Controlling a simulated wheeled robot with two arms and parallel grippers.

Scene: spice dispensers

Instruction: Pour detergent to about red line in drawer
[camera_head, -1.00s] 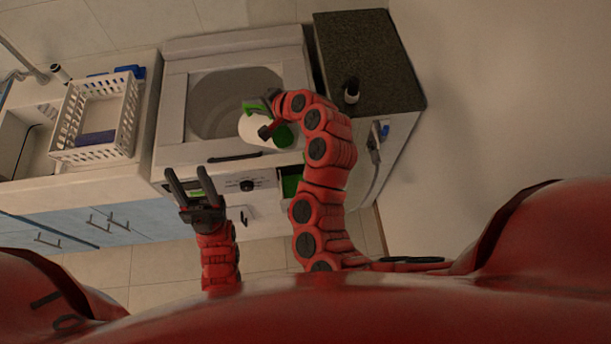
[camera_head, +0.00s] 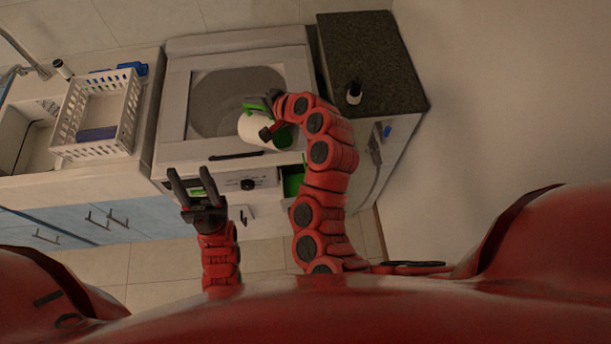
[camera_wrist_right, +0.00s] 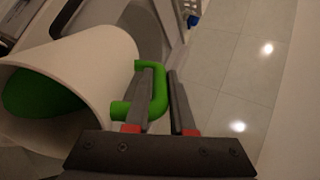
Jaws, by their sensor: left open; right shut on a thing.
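A white cup (camera_head: 256,129) with a green handle lies tilted over the front right of the washing machine (camera_head: 179,95). My right gripper (camera_head: 270,112) is shut on its handle. In the right wrist view the white cup (camera_wrist_right: 105,62) shows its open mouth with green detergent (camera_wrist_right: 40,92) inside, and the green handle (camera_wrist_right: 158,90) sits between my right fingers (camera_wrist_right: 160,100). Below the cup the open drawer (camera_head: 292,182) shows green inside; its red line is not visible. My left gripper (camera_head: 191,186) is open and empty in front of the machine's panel.
A white basket (camera_head: 70,125) with a blue item stands on the left counter. A dark bottle (camera_head: 353,92) stands on the speckled cabinet top (camera_head: 375,60) at the right. The floor (camera_head: 150,270) before the machine is free.

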